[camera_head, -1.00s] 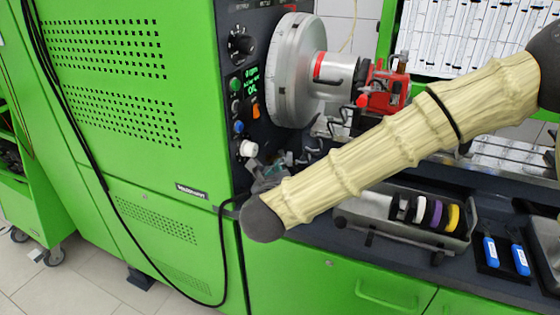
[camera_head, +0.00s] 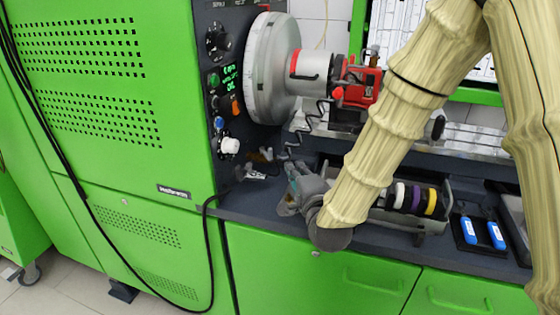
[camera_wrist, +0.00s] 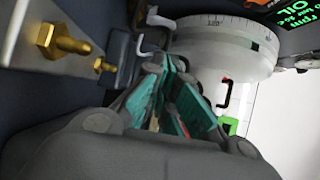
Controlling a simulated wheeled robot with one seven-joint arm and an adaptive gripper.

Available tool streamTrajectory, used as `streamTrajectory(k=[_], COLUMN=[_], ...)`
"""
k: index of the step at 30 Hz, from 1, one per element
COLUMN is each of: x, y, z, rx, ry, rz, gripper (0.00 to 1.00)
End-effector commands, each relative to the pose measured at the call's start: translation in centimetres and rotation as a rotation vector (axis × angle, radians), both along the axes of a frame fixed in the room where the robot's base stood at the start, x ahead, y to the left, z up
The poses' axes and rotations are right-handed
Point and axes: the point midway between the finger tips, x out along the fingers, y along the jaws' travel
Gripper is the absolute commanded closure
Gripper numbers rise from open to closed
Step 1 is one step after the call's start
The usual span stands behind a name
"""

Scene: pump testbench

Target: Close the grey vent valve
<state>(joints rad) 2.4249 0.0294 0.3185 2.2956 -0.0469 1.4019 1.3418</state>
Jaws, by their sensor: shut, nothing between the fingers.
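My gripper (camera_head: 291,172) is low over the dark bench top in front of the large metal drum, partly hidden by my wrist. In the wrist view my gripper (camera_wrist: 178,92) has its teal-padded fingers together, with nothing held. I cannot surely pick out the grey vent valve. A light grey hooked lever (camera_wrist: 152,42) shows just beyond the fingertips in the wrist view; whether it belongs to the valve is unclear. A whitish round knob (camera_head: 229,146) is on the control panel, left of my gripper and apart from it.
The metal drum (camera_head: 271,68) with a red clamp (camera_head: 358,84) stands above the bench. Brass fittings (camera_wrist: 58,40) stick out beside the fingers. A black cable hangs at the left.

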Motion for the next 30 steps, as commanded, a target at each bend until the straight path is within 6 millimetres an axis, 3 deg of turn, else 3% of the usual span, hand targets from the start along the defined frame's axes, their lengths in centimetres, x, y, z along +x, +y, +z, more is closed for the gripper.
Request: streamTrajectory(k=[18, 30], x=[8.1, 9.1], y=[2.4, 2.6], z=[0.0, 0.0], rx=[0.002, 0.004], ry=[0.001, 0.001], rz=[0.001, -0.001], gripper=[1.00, 1.00])
